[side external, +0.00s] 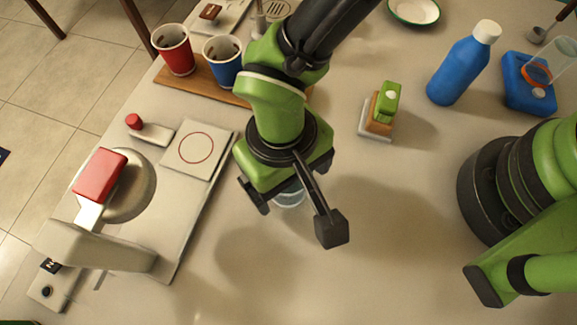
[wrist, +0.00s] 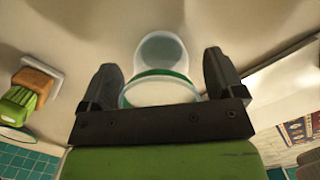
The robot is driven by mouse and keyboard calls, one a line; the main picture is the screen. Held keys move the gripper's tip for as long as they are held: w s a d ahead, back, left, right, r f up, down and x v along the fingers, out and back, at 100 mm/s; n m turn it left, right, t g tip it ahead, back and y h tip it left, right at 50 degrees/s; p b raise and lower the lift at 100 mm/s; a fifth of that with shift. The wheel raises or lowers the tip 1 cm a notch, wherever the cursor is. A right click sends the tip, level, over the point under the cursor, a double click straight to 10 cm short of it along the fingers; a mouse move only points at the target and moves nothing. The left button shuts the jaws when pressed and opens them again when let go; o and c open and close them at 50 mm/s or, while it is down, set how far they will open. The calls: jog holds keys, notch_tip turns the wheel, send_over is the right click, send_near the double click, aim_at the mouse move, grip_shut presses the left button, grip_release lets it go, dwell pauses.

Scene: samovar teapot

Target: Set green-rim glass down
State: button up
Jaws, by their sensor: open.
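The clear green-rim glass (wrist: 162,50) is between the fingers of my gripper (wrist: 160,64) in the wrist view, its green rim toward the camera. The fingers are apart, with gaps beside the glass. In the side view my gripper (side external: 292,213) is low over the middle of the table, and only a small part of the glass (side external: 290,197) shows under it. The rest is hidden by my gripper. The glass seems to be at the table, but its base contact is not clear.
A pale board with a red-circled square tile (side external: 196,148) lies to the left. Red (side external: 176,52) and blue (side external: 222,58) cups stand on a wooden board behind. A green-topped block (side external: 386,103) and blue bottle (side external: 460,68) are to the right. The front table is clear.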

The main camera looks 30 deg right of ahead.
notch_tip(320, 180, up, 12)
jog(key=w, duration=0.1)
jog(key=shift+w, duration=0.2)
jog(key=shift+r, duration=0.2)
jog(key=w+d+r+m+t+y, duration=0.1)
jog(key=w+d+r, duration=0.1)
jog(key=d+r, duration=0.45)
jog(key=w+d+r+m+t+y, duration=0.2)
jog(key=w+d+r, duration=0.1)
jog(key=d+r, duration=0.35)
jog(key=s+d+r+m+t, duration=0.1)
jog(key=s+d+t, duration=0.1)
jog(key=s+d, duration=0.2)
jog(key=s+d+r+m+t, duration=0.1)
jog(key=s+d+m+t, duration=0.1)
jog(key=d, duration=0.8)
jog(key=shift+s+d+r+t+h, duration=0.15)
jog(key=shift+s+r+t+h, duration=0.25)
jog(key=shift+s+t, duration=0.65)
